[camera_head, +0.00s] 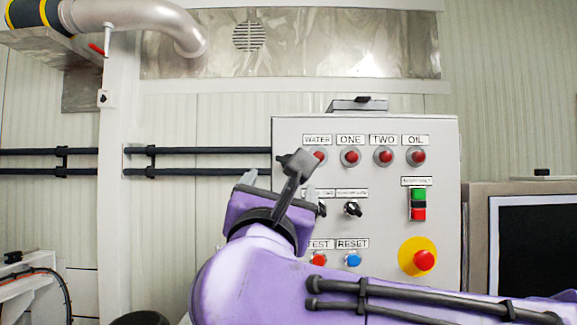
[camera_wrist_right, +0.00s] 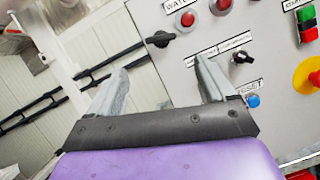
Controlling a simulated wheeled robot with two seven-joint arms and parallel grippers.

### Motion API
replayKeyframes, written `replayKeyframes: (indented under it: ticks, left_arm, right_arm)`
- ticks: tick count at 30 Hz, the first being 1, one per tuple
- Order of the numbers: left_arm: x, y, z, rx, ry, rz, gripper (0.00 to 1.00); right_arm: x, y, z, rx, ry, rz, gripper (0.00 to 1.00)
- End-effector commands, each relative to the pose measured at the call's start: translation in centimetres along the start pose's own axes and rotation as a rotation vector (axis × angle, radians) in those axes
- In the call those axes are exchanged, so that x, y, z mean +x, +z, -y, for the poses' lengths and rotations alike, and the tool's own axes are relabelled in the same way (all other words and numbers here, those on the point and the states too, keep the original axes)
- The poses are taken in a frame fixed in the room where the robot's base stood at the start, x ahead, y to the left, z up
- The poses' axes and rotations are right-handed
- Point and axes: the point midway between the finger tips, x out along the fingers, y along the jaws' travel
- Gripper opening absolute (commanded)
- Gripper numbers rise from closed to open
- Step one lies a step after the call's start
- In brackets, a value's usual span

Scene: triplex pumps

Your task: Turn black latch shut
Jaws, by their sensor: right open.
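The black latch (camera_wrist_right: 160,39) sits on the left edge of the grey control panel (camera_wrist_right: 215,55) in the right wrist view. Its handle lies roughly crosswise in that view. In the head view the latch (camera_head: 284,159) shows at the panel's left edge, partly hidden by my right gripper. My right gripper (camera_head: 274,172) is open and empty in front of the panel's left edge. In the right wrist view its two grey fingers (camera_wrist_right: 160,80) are spread wide, and the latch appears beyond them, between their tips. My left gripper is not in view.
The panel carries red lamps (camera_head: 350,157), black rotary switches (camera_head: 353,208), a blue reset button (camera_head: 353,259) and a red emergency stop (camera_head: 424,260) on yellow. Black pipes (camera_head: 205,150) run along the wall to the left. A dark screen (camera_head: 535,245) stands at right.

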Motion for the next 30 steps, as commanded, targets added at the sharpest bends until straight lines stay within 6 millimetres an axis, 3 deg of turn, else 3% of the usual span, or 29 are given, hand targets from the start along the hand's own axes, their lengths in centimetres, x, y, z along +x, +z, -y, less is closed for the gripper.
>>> replayKeyframes:
  ticks: [15, 26, 29, 30]
  left_arm:
    - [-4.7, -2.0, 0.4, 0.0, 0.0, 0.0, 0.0]
    - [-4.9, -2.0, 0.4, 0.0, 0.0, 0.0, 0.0]
    - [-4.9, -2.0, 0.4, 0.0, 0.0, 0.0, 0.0]
    - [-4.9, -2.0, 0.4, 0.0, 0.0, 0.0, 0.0]
  right_arm:
    - [9.5, 0.4, 0.2, 0.009, -0.004, 0.001, 0.83]
    - [10.5, 0.0, 0.2, 0.008, 0.0, 0.001, 0.83]
    - [10.5, 0.0, 0.2, 0.008, 0.0, 0.001, 0.57]
    - [10.4, 0.0, 0.2, 0.008, 0.0, 0.001, 0.44]
